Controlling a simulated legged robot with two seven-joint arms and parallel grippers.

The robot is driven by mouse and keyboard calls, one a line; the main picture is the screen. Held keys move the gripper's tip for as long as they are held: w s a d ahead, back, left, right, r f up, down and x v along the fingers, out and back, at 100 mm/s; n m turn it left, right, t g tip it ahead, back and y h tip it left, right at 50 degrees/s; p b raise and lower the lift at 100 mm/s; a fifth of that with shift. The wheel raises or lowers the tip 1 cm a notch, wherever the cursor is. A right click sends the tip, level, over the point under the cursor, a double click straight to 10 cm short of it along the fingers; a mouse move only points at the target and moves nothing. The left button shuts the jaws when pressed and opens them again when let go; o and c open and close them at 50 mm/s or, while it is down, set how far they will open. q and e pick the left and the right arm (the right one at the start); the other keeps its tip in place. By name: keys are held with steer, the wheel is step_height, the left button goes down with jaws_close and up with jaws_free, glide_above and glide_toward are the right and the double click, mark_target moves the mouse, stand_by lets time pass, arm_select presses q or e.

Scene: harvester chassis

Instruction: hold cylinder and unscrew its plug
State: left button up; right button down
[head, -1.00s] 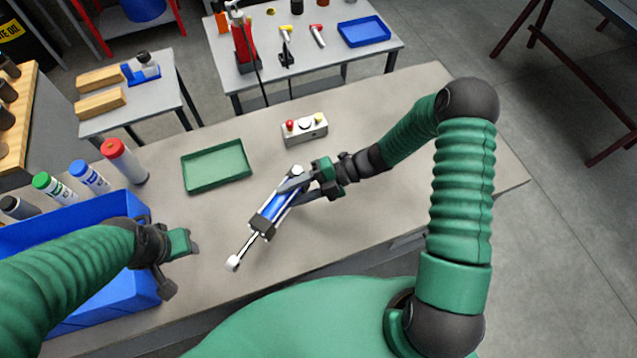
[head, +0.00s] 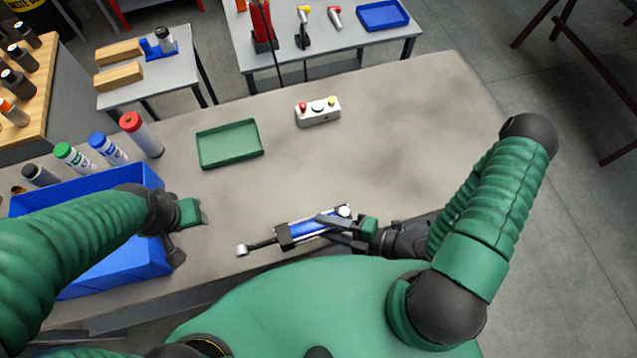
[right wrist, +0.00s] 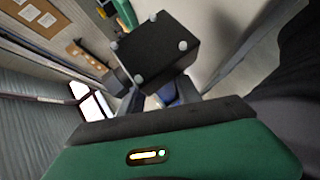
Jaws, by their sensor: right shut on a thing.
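The cylinder (head: 307,229) has a blue barrel, a black end block, a rod with a pale eye at its left end, and a white round part at its right end. My right gripper (head: 330,228) is shut on the barrel near its right end and holds it close to my body, near the bench's front edge. In the right wrist view the black block (right wrist: 155,48) with pale bolt heads fills the space beyond the fingers. I cannot make out the plug for certain. My left gripper (head: 195,225) is apart from the cylinder, over the blue bin's right side; its fingers are unclear.
A blue bin (head: 150,177) stands at the left of the bench (head: 400,120). A green tray (head: 230,144) and a white button box (head: 318,112) lie farther back. Several bottles, including a red-capped one (head: 141,136), stand behind the bin. The bench's right side is clear.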

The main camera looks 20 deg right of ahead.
steer(key=shift+s+r, duration=0.15)
steer(key=w+b, duration=0.2)
steer(key=b, duration=0.1)
steer(key=w+d+f+b, duration=0.1)
steer(key=w+b, duration=0.1)
steer(key=w, duration=0.1)
steer(key=w+d+f+b, duration=0.1)
steer(key=w+b, duration=0.1)
steer(key=b, duration=0.1)
steer(key=shift+w+d+b, duration=0.15)
steer(key=shift+w+b, duration=0.15)
steer(key=w, duration=0.2)
steer(key=w+d+p, duration=0.1)
steer(key=w, duration=0.1)
steer(key=w+d, duration=0.1)
steer(key=w, duration=0.1)
steer(key=shift+w+d+r, duration=0.1)
steer(key=shift+r, duration=0.3)
steer(key=shift+w+d+f, duration=0.1)
steer(key=shift+w+d, duration=0.1)
steer(key=shift+w, duration=0.4)
steer(key=shift+f, duration=1.8)
steer(key=c, duration=1.3)
jaws_free()
steer(key=shift+f, duration=0.2)
steer(key=shift+o, duration=0.9)
steer(key=shift+s+r, duration=0.1)
